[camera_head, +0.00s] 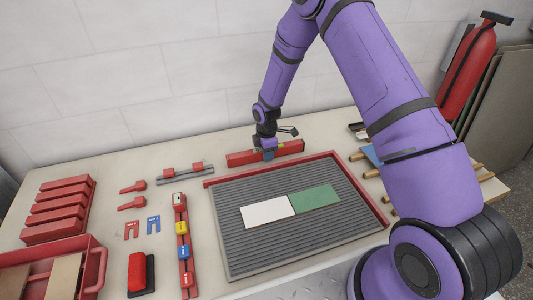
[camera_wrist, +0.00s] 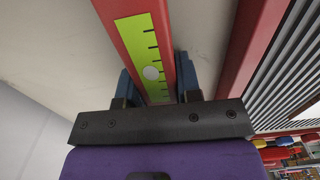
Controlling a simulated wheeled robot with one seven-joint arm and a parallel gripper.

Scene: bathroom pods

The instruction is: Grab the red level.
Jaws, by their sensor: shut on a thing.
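The red level (camera_head: 285,150) is a long red bar at the back of the table, behind the ribbed grey board. My gripper (camera_head: 268,154) reaches down onto it from above, around its middle. In the wrist view the level (camera_wrist: 122,20) runs between my two blue fingers, with a yellow-green marked strip and a round pale spot on its upper face. My gripper (camera_wrist: 155,85) is shut on the level, one finger on each side. The part of the level under the gripper body is hidden.
The ribbed board (camera_head: 235,245) with a red rim (camera_head: 345,165) lies close in front of the level and holds a white tile (camera_head: 267,211) and a green tile (camera_head: 316,199). Red blocks (camera_head: 58,208) and a red bin (camera_head: 97,265) stand at left. The wall is close behind.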

